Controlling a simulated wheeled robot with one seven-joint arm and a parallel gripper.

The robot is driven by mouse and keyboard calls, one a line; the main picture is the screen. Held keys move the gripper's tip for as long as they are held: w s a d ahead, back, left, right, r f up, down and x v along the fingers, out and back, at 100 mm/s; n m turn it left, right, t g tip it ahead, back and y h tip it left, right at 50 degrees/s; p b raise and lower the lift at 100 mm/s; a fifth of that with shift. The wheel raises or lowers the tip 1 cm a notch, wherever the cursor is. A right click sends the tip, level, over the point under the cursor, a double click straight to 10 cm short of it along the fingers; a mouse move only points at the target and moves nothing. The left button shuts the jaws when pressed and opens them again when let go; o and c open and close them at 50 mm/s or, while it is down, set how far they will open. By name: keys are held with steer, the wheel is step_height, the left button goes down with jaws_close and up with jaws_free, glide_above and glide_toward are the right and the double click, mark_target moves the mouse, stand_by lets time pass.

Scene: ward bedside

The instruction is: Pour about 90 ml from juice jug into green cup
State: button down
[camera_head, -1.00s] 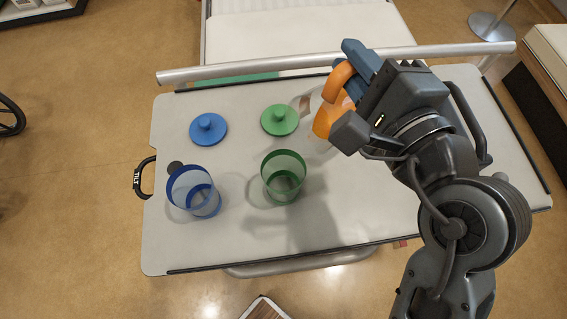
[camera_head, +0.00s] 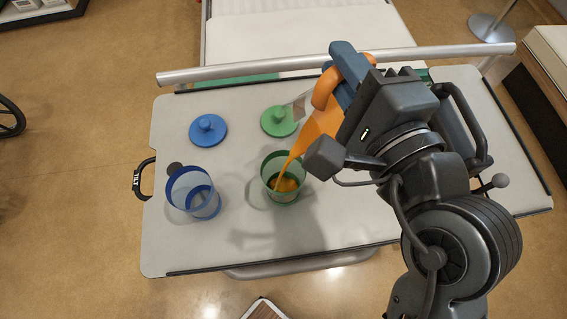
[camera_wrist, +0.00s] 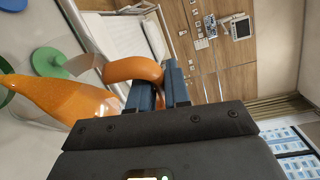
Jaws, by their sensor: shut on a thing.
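The juice jug (camera_head: 318,124), with orange juice and an orange handle, is tilted steeply to the left above the table. A stream of juice runs from it into the green cup (camera_head: 284,161), where orange liquid shows inside. My gripper (camera_head: 340,75) is shut on the jug's handle, to the right of and above the cup. In the wrist view the jug's handle (camera_wrist: 135,69) is between the blue fingers (camera_wrist: 158,88), and the tilted juice (camera_wrist: 60,98) shows at left. The jug's far side is partly hidden by my gripper.
A blue cup (camera_head: 186,183) stands left of the green cup. A blue lid (camera_head: 208,130) and a green lid (camera_head: 279,121) lie behind them on the overbed table (camera_head: 220,245). A bed rail (camera_head: 230,72) runs behind. The front of the table is clear.

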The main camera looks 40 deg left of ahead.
steer(key=shift+s+r+n, duration=0.3)
steer(key=shift+s, duration=0.35)
stand_by(0.8)
steer(key=shift+s+a+r+n+y, duration=0.1)
steer(key=shift+s+r+n+y, duration=0.1)
steer(key=shift+n+y, duration=0.15)
stand_by(0.9)
steer(key=w+m, duration=0.1)
steer(key=w+f+p, duration=0.1)
steer(key=w, duration=0.1)
steer(key=w+m+h, duration=0.1)
steer(key=w, duration=0.1)
steer(key=shift+d+f+m+g, duration=0.3)
steer(key=shift+m, duration=0.05)
steer(key=shift+w+f+p, duration=0.1)
steer(key=shift+f+p, duration=0.25)
steer(key=shift+w+d+f+m+p, duration=0.1)
steer(key=shift+w+f+m+p, duration=0.35)
steer(key=shift+p, duration=0.45)
steer(key=shift+w+f+m, duration=0.1)
steer(key=shift+f+m, duration=0.05)
steer(key=shift+m, duration=0.1)
